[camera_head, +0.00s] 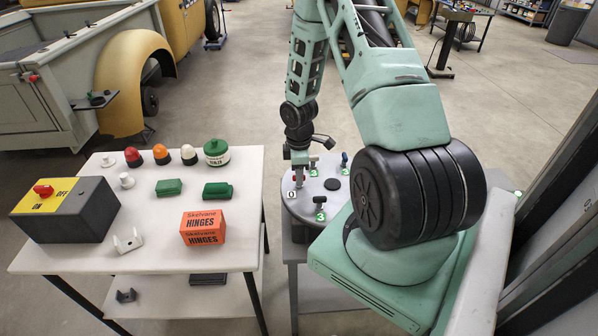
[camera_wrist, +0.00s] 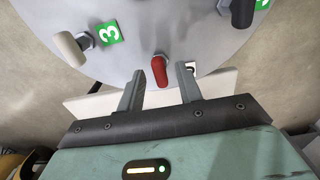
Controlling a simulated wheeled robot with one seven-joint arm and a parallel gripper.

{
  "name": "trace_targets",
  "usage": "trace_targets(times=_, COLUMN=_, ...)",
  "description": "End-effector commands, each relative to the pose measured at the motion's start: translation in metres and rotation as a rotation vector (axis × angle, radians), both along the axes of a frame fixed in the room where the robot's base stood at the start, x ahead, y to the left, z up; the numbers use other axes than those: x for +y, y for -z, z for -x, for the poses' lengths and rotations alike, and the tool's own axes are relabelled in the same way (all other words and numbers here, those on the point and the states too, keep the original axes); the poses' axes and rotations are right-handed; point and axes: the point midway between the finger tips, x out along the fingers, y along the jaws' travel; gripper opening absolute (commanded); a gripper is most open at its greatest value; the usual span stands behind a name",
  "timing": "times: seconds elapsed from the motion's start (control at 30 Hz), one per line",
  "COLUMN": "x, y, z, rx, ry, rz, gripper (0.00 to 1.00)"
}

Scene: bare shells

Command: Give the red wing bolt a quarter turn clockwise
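The red wing bolt (camera_wrist: 160,72) stands on a round grey plate (camera_wrist: 115,70). In the wrist view its wing lies roughly along my fingers, leaning slightly. My gripper (camera_wrist: 160,79) is open, one finger on each side of the red wing, with a gap visible on both sides. A white label reading 0 (camera_wrist: 191,65) is beside the bolt, partly hidden by the right finger. In the head view my gripper (camera_head: 299,160) is down at the left edge of the plate (camera_head: 300,211) and hides most of the red bolt.
To the left, a white table (camera_head: 150,255) holds a switch box (camera_head: 80,212), an orange hinges box (camera_head: 204,228) and several small parts.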

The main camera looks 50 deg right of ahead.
Motion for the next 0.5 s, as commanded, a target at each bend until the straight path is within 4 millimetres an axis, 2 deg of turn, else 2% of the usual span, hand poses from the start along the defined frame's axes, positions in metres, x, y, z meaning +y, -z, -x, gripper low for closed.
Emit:
trace_targets(times=0.1, x=-0.0001, y=-0.0001, z=-0.0001, rx=0.000, ry=0.000, rz=0.000, gripper=0.35)
trace_targets(times=0.13, x=-0.0001, y=-0.0001, z=-0.0001, rx=0.000, ry=0.000, rz=0.000, gripper=0.33)
trace_targets(times=0.23, x=0.0000, y=-0.0002, z=0.0000, rx=0.000, ry=0.000, rz=0.000, gripper=0.05)
trace_targets(times=0.27, x=0.0000, y=-0.0002, z=0.0000, rx=0.000, ry=0.000, rz=0.000, gripper=0.00)
trace_targets(times=0.5, x=-0.0001, y=-0.0003, z=-0.0001, rx=0.000, ry=0.006, rz=0.000, gripper=0.00)
